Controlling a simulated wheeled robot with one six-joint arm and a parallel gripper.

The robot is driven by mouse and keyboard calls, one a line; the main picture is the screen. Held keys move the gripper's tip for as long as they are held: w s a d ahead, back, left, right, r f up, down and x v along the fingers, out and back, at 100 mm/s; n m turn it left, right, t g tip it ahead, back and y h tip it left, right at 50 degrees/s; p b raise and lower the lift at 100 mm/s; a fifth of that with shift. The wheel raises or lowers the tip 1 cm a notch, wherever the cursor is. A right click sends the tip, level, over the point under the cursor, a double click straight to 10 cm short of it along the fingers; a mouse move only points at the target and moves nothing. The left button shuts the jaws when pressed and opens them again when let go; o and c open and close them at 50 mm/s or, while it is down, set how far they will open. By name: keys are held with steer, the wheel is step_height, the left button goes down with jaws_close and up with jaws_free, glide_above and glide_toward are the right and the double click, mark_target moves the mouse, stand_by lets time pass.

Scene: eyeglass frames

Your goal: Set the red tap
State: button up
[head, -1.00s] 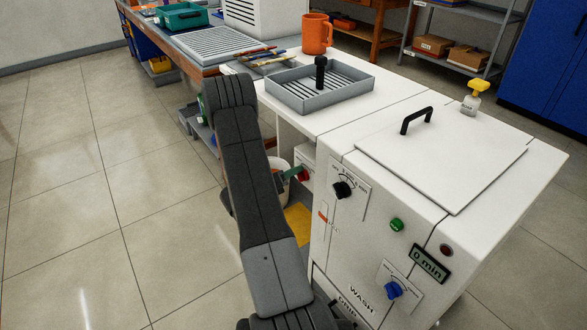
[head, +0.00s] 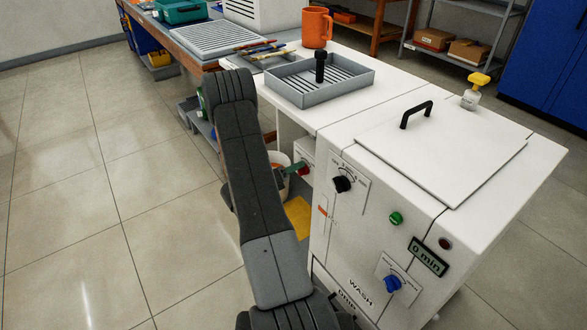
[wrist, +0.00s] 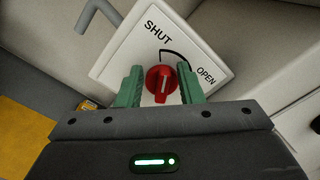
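The red tap (wrist: 160,85) is a round red knob with a raised grip bar and a pale mark. It sits on a white plate (wrist: 122,62) printed SHUT and OPEN, joined by a black arc. The bar stands nearly upright, its upper end toward the SHUT end of the arc. My gripper (wrist: 160,84) has its green fingers apart, one on each side of the knob, with small gaps seeming to show. In the head view my gripper (head: 291,170) is at the red tap (head: 304,169), low on the white machine's left side; my arm hides part of that area.
The white machine (head: 345,240) stands close right of my arm, with a black dial (head: 343,184), green button (head: 396,218) and blue knob (head: 392,284). A grey bent pipe (wrist: 98,14) is above left of the plate. Open floor (head: 90,220) lies left.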

steer(key=shift+a, duration=0.1)
steer(key=p+v, duration=0.1)
steer(key=v, duration=1.2)
steer(key=shift+s+a, duration=0.25)
